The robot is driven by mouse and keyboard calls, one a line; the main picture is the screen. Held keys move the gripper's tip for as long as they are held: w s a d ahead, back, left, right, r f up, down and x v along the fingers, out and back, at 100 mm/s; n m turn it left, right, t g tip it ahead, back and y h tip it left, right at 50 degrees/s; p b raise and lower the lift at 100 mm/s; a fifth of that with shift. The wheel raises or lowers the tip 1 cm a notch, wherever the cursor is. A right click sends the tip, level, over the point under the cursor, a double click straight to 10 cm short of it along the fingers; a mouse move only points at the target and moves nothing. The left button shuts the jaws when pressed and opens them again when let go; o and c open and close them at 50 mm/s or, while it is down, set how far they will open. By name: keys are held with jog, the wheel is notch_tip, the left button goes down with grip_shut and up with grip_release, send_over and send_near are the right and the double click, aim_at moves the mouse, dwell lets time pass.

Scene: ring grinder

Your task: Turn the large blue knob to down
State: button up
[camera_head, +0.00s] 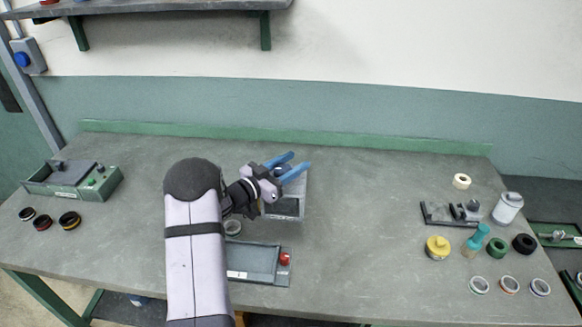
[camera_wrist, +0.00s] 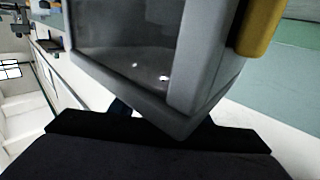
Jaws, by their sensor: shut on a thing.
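A round blue knob (camera_head: 22,59) sits on a grey wall box at the upper left, well away from my arm. Its pointing direction is too small to read. My gripper (camera_head: 300,160) has blue fingers and is at the top of a grey open-fronted machine (camera_head: 290,207) on the middle of the table. The fingers lie on either side of a grey part at its top and are shut on it. The fingers and arm hide much of that top. In the wrist view the machine's grey housing (camera_wrist: 185,60) fills the middle, tilted and very close.
A flat grey tray with a red button (camera_head: 285,258) lies in front of the machine. A green control unit (camera_head: 75,180) and several rings are at the left. Bottles, rings and a dark fixture (camera_head: 450,213) stand at the right. A shelf (camera_head: 150,8) hangs above.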

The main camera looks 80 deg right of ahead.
aim_at(275, 173)
jog(key=shift+s+a+r+m+g+y, duration=0.1)
jog(key=shift+m+g+y, duration=0.4)
jog(key=shift+g, duration=0.1)
jog(key=o, duration=1)
jog(key=shift+o, duration=0.2)
jog(key=b+v, duration=0.2)
jog(key=v, duration=0.3)
jog(key=shift+w+a, duration=0.2)
jog(key=shift+w, duration=0.1)
jog(key=shift+b+v, duration=0.45)
jog(key=shift+v, duration=0.35)
jog(key=shift+s, duration=0.1)
